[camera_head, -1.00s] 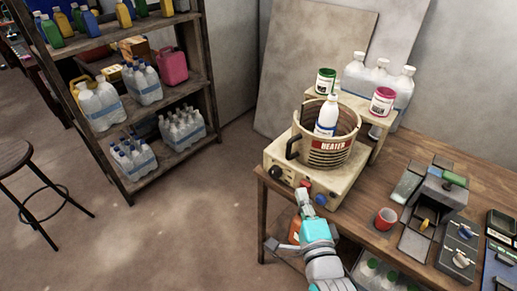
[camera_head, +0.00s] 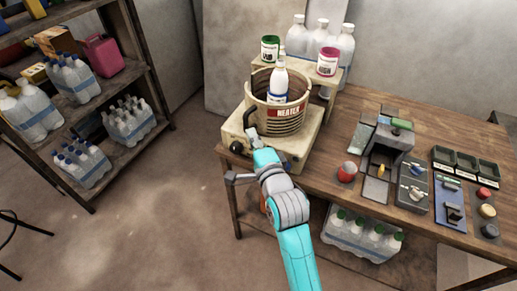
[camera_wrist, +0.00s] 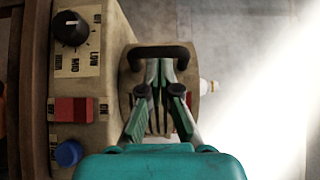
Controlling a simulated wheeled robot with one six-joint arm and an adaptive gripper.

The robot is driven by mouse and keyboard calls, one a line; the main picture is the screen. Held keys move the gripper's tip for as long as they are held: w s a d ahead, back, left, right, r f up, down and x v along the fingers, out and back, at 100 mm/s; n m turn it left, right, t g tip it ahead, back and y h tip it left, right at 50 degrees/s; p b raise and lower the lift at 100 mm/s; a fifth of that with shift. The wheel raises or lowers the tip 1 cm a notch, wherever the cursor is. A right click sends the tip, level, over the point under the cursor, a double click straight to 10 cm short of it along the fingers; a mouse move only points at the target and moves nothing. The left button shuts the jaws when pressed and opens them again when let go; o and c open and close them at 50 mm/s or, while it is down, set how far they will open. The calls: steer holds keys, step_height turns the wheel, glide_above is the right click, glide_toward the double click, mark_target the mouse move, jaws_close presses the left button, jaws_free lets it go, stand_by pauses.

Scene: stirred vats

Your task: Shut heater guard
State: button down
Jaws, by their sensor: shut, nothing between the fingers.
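The heater (camera_head: 300,145) is a cream box on the wooden table. Its round ribbed guard, labelled HEATER (camera_head: 296,112), stands around a white bottle (camera_head: 279,85). In the wrist view the guard's black handle (camera_wrist: 160,50) lies right at my fingertips.
The heater's front carries a black knob (camera_wrist: 72,28), a red switch (camera_wrist: 74,110) and a blue button (camera_wrist: 68,153). Two cans stand on a raised shelf (camera_head: 254,73) behind.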

mark_target(245, 124)
steer(key=shift+x, duration=1.25)
steer(key=shift+a+x, duration=0.2)
steer(key=shift+x, duration=1.9)
steer(key=shift+r, duration=0.15)
steer(key=shift+s, duration=0.1)
